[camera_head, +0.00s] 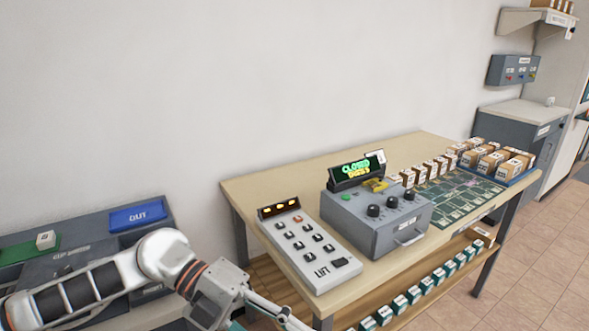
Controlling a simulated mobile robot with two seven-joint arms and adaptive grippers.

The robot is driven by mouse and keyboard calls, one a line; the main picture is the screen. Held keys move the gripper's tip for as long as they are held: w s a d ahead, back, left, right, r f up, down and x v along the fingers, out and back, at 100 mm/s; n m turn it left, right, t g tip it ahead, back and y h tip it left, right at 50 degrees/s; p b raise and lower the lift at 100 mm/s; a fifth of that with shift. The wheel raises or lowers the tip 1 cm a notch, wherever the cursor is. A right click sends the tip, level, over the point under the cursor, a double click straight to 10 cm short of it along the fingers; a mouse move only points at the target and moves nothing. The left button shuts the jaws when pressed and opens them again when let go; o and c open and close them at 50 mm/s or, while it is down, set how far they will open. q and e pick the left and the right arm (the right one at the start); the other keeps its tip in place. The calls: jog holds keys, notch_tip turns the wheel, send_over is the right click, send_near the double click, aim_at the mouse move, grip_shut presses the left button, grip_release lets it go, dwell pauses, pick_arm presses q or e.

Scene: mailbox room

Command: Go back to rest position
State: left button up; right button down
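My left arm comes in from the left edge, and my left gripper (262,316) is low in the picture, in front of the table (235,190). A pale finger points right and down, and its tip is cut off by the lower edge. A teal patch shows beside it, but I cannot tell what it is. Whether the gripper is open or holds anything is not visible. My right arm and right gripper are not in view.
The table holds a keypad panel (308,250), a grey console (375,220) with a lit display (356,170), a green gridded mat (455,196) and several small boxes. A lower shelf (400,301) holds more boxes. A desk with a blue OUT tray (139,215) stands left. Floor (535,250) is clear at right.

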pick_arm(q)
jog(key=d+r+n+t+h, duration=0.2)
jog(key=d+r+n+h, duration=0.1)
jog(key=d+r+h, duration=0.25)
jog(key=w+a+n+t+h, duration=0.2)
jog(key=w+n+t+h, duration=0.2)
jog(key=w+n+t, duration=0.35)
jog(key=w+a+f+n+t+y+p, duration=0.1)
jog(key=w+a+f+n+t+y, duration=0.1)
jog(key=a+f+n+t+y, duration=0.35)
jog(key=w+a+f+n+t+y, duration=0.1)
jog(key=a+f+n+t+y, duration=0.25)
jog(key=f+n+t, duration=0.35)
jog(key=s+a+f+n+g+y, duration=0.2)
jog(key=s+a+f+n+y, duration=0.1)
jog(key=f, duration=0.5)
jog(key=s+a+f+n+g+y, duration=0.2)
jog(key=s+a+f, duration=0.4)
jog(key=f, duration=0.3)
jog(key=s+a+f+n+g+y, duration=0.2)
jog(key=s+a+f+n+y, duration=0.2)
jog(key=f, duration=0.5)
jog(key=shift+s+a+f+y, duration=0.25)
jog(key=shift+s+a+y, duration=0.25)
jog(key=shift+s, duration=0.75)
